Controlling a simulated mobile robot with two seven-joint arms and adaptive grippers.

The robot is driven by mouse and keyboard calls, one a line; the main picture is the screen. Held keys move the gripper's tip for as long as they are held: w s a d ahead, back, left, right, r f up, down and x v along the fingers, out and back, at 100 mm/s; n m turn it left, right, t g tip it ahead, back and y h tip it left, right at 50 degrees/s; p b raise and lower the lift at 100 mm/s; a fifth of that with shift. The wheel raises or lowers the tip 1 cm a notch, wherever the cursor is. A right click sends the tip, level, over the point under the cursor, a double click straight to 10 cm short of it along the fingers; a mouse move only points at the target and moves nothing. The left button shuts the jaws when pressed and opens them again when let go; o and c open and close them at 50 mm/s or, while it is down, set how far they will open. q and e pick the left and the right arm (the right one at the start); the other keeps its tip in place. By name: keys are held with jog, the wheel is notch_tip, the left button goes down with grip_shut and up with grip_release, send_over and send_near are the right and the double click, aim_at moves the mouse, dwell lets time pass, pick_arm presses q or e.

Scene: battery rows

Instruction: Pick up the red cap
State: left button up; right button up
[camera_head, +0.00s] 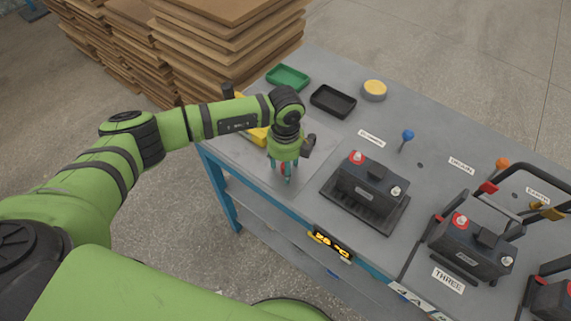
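My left gripper (284,172) points down over the near left part of the workbench, its teal fingers close to the bench top. A small red thing, which looks like the red cap (284,169), shows between the fingers. The fingers partly hide it, so I cannot tell whether they touch it or whether it rests on the bench. Other red caps or terminals show on the black batteries, one on the nearest battery (357,157) and one on the battery by the THREE label (460,221). My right gripper is not in view.
The grey workbench (335,65) holds a green tray (288,77), a black tray (333,101), a round yellow-topped tin (374,90) and a blue-knobbed pin (407,136). A battery (371,187) stands on a dark tray right of my gripper. Stacked boards (225,45) stand behind left.

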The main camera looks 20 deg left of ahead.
pick_arm(q)
jog(key=c, duration=0.9)
